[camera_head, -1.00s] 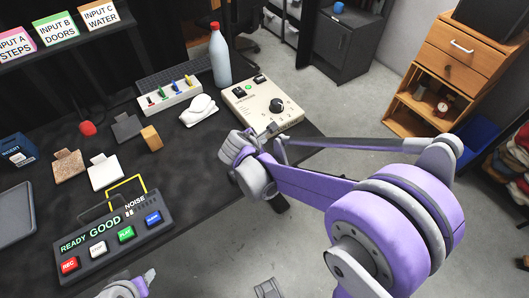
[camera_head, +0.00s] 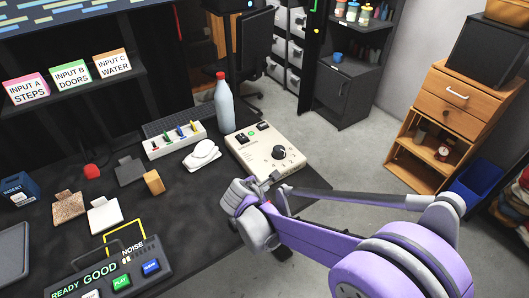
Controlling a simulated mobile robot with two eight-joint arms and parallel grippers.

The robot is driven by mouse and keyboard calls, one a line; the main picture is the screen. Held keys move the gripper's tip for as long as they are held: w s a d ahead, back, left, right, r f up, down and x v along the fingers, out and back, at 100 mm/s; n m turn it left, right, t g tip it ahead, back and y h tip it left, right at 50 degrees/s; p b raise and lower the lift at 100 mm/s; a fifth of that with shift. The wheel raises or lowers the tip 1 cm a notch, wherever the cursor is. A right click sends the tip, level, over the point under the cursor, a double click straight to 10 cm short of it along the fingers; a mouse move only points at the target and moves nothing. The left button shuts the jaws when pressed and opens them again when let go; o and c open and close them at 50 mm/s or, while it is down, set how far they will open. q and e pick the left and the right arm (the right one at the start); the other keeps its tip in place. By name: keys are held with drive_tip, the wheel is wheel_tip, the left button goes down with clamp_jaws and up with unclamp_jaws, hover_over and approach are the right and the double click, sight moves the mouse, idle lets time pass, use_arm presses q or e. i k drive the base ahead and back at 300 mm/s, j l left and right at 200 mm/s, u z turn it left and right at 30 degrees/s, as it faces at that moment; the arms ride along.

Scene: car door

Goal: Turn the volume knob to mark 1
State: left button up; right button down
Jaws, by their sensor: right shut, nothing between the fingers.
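The volume knob (camera_head: 279,152) is a round black dial on a cream control box (camera_head: 245,145) at the right end of the dark table. Marks ring the knob, but they are too small to read. The box also has dark switches on its left part. My right gripper (camera_head: 274,179) is at the box's near edge, just below the knob in the picture and apart from it. It is shut and empty, with its fingertips small in view. My left gripper is out of view.
A bottle with a red cap (camera_head: 223,103) stands behind the box. A white mouse-like object (camera_head: 202,155) and a slider panel (camera_head: 175,139) lie to its left. A recorder with coloured buttons (camera_head: 110,270) is at the near left. Floor is clear beyond the table's right edge.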

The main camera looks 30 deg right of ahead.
sight(279, 153)
drive_tip(key=i+l+z, duration=0.25)
drive_tip(key=i+l, duration=0.15)
drive_tip(key=i+l+z, duration=0.25)
drive_tip(key=i+l, duration=0.1)
drive_tip(key=i, duration=0.05)
